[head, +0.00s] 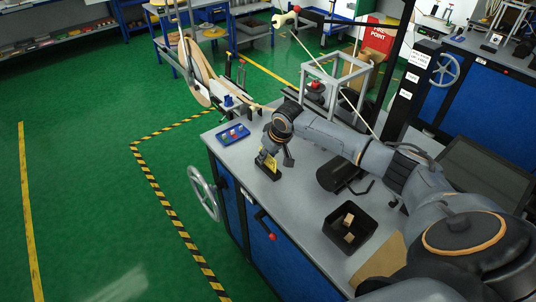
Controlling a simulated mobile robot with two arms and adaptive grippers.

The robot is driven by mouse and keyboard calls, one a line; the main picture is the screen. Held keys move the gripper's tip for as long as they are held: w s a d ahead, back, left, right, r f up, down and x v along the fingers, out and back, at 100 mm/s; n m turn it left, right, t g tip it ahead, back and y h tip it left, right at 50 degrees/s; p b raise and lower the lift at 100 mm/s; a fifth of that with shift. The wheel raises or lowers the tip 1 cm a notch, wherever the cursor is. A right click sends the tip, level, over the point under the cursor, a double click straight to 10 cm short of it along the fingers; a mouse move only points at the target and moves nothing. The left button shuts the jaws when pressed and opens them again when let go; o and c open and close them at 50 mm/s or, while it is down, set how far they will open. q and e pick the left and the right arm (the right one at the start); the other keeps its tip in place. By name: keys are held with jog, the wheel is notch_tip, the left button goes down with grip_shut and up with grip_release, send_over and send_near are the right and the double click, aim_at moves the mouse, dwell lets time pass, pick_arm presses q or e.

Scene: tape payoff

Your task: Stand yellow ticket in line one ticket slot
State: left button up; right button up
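The yellow ticket (265,161) is small and stands roughly upright at a dark holder (271,176) on the grey bench top, near the bench's left part. Its lower edge meets the holder, but I cannot tell how deep it sits in a slot. My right gripper (279,158) points down just above and beside the ticket. Its fingers look spread, with one dark finger clear to the right of the ticket. The other finger is partly lost against the ticket's top, so contact there is unclear. My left gripper is not in view.
A blue tray (233,134) with small pieces lies left of the holder. A black bin (349,229) with tan blocks stands at the front right. A grey frame (337,83) stands behind my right arm. The bench top between holder and bin is mostly clear.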

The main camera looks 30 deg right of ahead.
jog(key=v, duration=1.2)
dwell(0.4)
